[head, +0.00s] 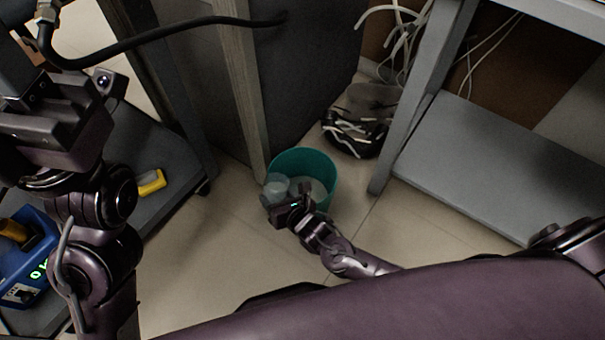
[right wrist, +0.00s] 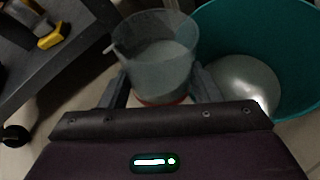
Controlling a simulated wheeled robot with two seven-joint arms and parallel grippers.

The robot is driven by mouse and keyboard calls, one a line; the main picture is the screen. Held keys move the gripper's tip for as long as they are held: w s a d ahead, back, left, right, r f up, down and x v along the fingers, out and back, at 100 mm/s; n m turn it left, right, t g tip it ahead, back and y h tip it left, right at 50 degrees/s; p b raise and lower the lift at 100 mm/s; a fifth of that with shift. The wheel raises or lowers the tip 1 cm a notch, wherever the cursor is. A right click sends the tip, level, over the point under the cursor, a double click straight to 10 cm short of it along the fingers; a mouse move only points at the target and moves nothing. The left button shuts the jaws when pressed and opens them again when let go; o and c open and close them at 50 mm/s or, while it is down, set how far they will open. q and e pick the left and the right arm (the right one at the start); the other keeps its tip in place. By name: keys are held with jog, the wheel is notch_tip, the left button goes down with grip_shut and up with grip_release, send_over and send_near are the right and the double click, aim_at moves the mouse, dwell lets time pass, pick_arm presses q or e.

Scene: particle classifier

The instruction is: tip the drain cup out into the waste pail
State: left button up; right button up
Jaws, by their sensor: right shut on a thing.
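The waste pail (head: 318,165) is a teal bucket standing on the floor near the middle of the head view. It also fills the right of the right wrist view (right wrist: 295,60), with a pale, shiny patch inside. The drain cup (head: 276,184) is clear and greyish. My right gripper (head: 290,198) is shut on the cup and holds it at the pail's left near rim. In the right wrist view the cup (right wrist: 155,58) sits between the fingers, its mouth showing and a reddish band low on it. Its contents are hard to tell.
A dark shelf with a yellow-handled item (head: 151,182) and a blue device (head: 28,255) stands at left. A grey cabinet (head: 300,95) is behind the pail. A grey bench shelf (head: 480,165) is at right.

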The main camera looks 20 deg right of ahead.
aim_at(287, 186)
jog(key=shift+w+d+r+m+g+y, duration=0.5)
jog(key=shift+d+r+m+y, duration=0.1)
jog(key=shift+d+m, duration=0.1)
jog(key=shift+d+f+b, duration=0.15)
jog(key=shift+f+b, duration=0.1)
jog(key=shift+b, duration=0.05)
jog(key=shift+w+d+m+y, duration=0.25)
jog(key=shift+m+y, duration=0.05)
jog(key=shift+y, duration=0.1)
jog(key=shift+f+g, duration=0.1)
jog(key=shift+g, duration=0.2)
jog(key=shift+w+d+f+m+g+y+b, duration=0.1)
jog(key=shift+d+f+m+g+y+b, duration=0.1)
jog(key=shift+f+m+g+y+b, duration=0.25)
jog(key=shift+d+r+m+g+y+p, duration=0.1)
jog(key=shift+r+m+g+y+p, duration=0.25)
jog(key=shift+r+m+y+p, duration=0.7)
dwell(1.3)
jog(key=shift+w+d+f+m+y+b, duration=0.15)
jog(key=shift+f+m+y+b, duration=0.2)
jog(key=shift+m+b, duration=0.3)
dwell(0.7)
jog(key=shift+w+d+r+m+g+y, duration=0.35)
jog(key=shift+w+d+r+y, duration=0.15)
jog(key=shift+d, duration=0.25)
dwell(0.6)
jog(key=shift+w+d+r+m+g+y, duration=0.15)
jog(key=shift+r+m+g+y, duration=0.1)
jog(key=shift+m+y, duration=0.15)
dwell(0.4)
